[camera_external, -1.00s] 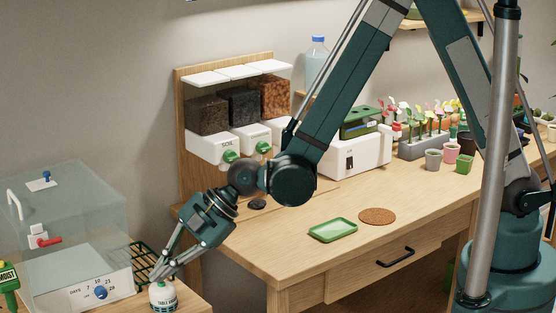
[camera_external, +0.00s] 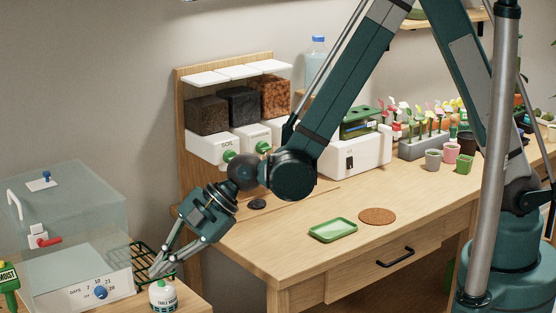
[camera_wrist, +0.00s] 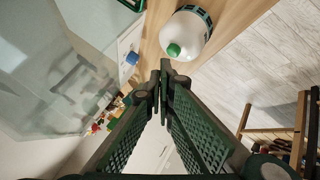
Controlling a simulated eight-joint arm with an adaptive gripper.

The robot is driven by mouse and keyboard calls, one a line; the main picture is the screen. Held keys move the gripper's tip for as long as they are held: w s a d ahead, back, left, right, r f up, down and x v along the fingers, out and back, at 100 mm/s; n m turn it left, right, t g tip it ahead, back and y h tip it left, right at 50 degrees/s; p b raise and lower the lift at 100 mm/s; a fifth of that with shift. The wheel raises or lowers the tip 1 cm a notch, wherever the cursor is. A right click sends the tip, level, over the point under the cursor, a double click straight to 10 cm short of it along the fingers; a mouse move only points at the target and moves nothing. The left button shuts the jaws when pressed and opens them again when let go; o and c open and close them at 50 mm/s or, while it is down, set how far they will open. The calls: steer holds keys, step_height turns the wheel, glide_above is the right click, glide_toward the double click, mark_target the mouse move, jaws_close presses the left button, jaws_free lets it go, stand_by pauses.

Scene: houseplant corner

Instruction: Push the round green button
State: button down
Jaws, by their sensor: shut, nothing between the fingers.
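The round green button (camera_wrist: 174,50) sits on the domed top of a small white canister (camera_wrist: 190,32).
A clear box (camera_external: 70,215) with a dial panel (camera_external: 90,291) stands left of the canister. A dark green rack (camera_external: 150,258) lies behind my gripper. The wooden desk (camera_external: 290,265) to the right holds a green tray (camera_external: 333,230) and a cork disc (camera_external: 377,216).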

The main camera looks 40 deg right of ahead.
mark_target(163, 283)
steer(key=shift+r, duration=0.15)
steer(key=shift+r+p, duration=1.2)
steer(key=shift+r, duration=1.7)
steer(key=w+d+r+m+t+h+b, duration=0.1)
steer(key=w+d+r+m, duration=0.25)
steer(key=d, duration=0.85)
steer(key=w+d+r+m+t+h+b, duration=0.1)
steer(key=w+d+r+m+h, duration=0.25)
steer(key=d, duration=0.95)
steer(key=w+d+r+m+t+y+b, duration=0.15)
steer(key=d+r+m, duration=0.3)
steer(key=d, duration=0.75)
steer(key=s+d+m+h+b, duration=0.1)
steer(key=s+d+m+h, duration=0.2)
steer(key=d, duration=1.3)
steer(key=s+d+m+h+b, duration=0.1)
steer(key=s+d+m+h, duration=0.1)
steer(key=s+d+m, duration=0.7)
steer(key=s+d+t, duration=0.1)
steer(key=s+d, duration=0.2)
steer(key=d, duration=0.5)
steer(key=shift+d+h, duration=0.25)
steer(key=shift+h, duration=0.15)
